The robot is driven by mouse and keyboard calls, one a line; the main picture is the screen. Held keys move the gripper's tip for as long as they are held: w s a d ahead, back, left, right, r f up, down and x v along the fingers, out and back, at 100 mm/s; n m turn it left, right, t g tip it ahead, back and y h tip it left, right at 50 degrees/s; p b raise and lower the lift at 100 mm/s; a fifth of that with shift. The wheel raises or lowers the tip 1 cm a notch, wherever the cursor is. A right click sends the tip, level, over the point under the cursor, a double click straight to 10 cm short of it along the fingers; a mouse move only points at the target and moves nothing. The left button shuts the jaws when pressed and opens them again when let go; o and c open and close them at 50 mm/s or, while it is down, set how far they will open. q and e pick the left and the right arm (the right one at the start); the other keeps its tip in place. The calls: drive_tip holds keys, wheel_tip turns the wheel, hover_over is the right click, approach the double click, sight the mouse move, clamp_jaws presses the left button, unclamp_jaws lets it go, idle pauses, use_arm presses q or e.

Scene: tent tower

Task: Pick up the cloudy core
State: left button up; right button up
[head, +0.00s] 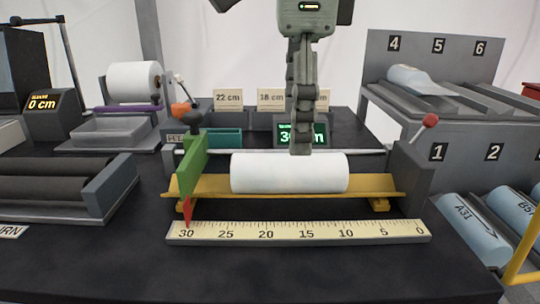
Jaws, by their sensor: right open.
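A plain white cylinder (285,173), which looks like the cloudy core, lies on its side along the yellow cradle (375,188). A ruler (300,233) lies in front of it. My right gripper (302,150) comes down from the top centre, pointing downward. It is open and seen edge-on, with its fingertips at the upper rear edge of the cylinder, right of its middle. I cannot tell whether they touch it. My left gripper is not in view.
A green stop (190,165) with a red pointer stands at the cradle's left end, its pointer near 30. A red-knobbed lever (424,127) stands at the right. A white roll (134,82) sits back left. Numbered racks (430,45) with blue-grey cores fill the right.

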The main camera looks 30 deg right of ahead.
sight(296, 157)
drive_tip(key=shift+w+f, duration=0.2)
drive_tip(key=shift+w, duration=0.25)
drive_tip(key=shift+f, duration=0.35)
drive_tip(key=f, duration=0.5)
drive_tip(key=shift+w+d+f, duration=0.15)
drive_tip(key=shift+d+f, duration=0.05)
drive_tip(key=shift+d, duration=0.2)
drive_tip(key=shift+w+f, duration=0.15)
drive_tip(key=shift+f, duration=0.35)
drive_tip(key=c, duration=1.6)
drive_tip(key=shift+c, duration=0.2)
drive_tip(key=shift+r, duration=0.2)
